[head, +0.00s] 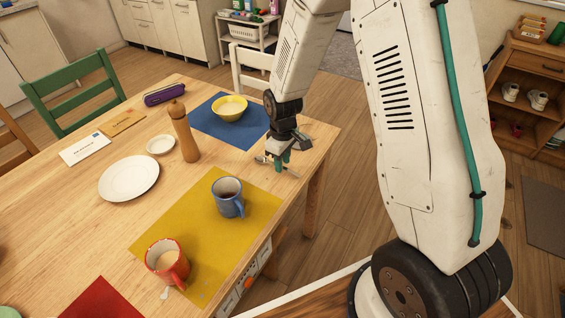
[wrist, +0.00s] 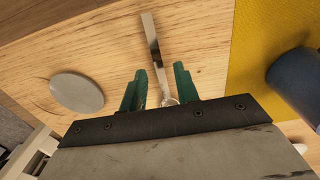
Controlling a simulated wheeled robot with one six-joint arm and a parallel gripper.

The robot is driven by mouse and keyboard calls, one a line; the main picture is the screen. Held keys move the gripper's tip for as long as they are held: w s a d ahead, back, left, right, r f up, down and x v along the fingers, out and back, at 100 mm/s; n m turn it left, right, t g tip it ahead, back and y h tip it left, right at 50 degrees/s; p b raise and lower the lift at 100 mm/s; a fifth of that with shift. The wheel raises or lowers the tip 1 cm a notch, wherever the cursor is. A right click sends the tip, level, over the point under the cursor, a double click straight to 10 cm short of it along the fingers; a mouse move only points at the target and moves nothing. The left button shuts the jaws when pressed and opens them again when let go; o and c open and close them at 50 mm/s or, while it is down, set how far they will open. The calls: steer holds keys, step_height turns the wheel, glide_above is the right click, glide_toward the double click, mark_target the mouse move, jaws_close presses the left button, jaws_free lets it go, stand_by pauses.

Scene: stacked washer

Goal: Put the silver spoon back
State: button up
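A silver spoon (wrist: 155,52) lies on the wooden table in the wrist view. Its long flat handle points away from my gripper, and its bowl end is partly hidden behind the gripper's front edge. My gripper (wrist: 159,84) has its two green fingers apart, one on each side of the spoon, with visible gaps. In the head view my gripper (head: 282,162) is low over the table near its right edge, between the blue mat and the yellow mat.
A blue mug (head: 228,197) and a red mug (head: 167,262) stand on the yellow mat (head: 150,240). A yellow bowl (head: 229,108) sits on the blue mat (head: 205,125). A wooden mill (head: 184,132) stands nearby. A grey disc (wrist: 77,92) lies left of the spoon.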

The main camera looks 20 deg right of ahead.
steer(key=s+r+m, duration=0.1)
steer(key=s+r, duration=0.2)
steer(key=r, duration=0.7)
steer(key=s+r+m, duration=0.1)
steer(key=s+r, duration=0.2)
steer(key=r, duration=0.7)
steer(key=s+d+r+m, duration=0.1)
steer(key=s+r, duration=0.4)
steer(key=s, duration=0.6)
steer(key=s+d+r+m+t, duration=0.1)
steer(key=s+r+m, duration=0.3)
steer(key=s, duration=0.8)
steer(key=shift+r, duration=0.6)
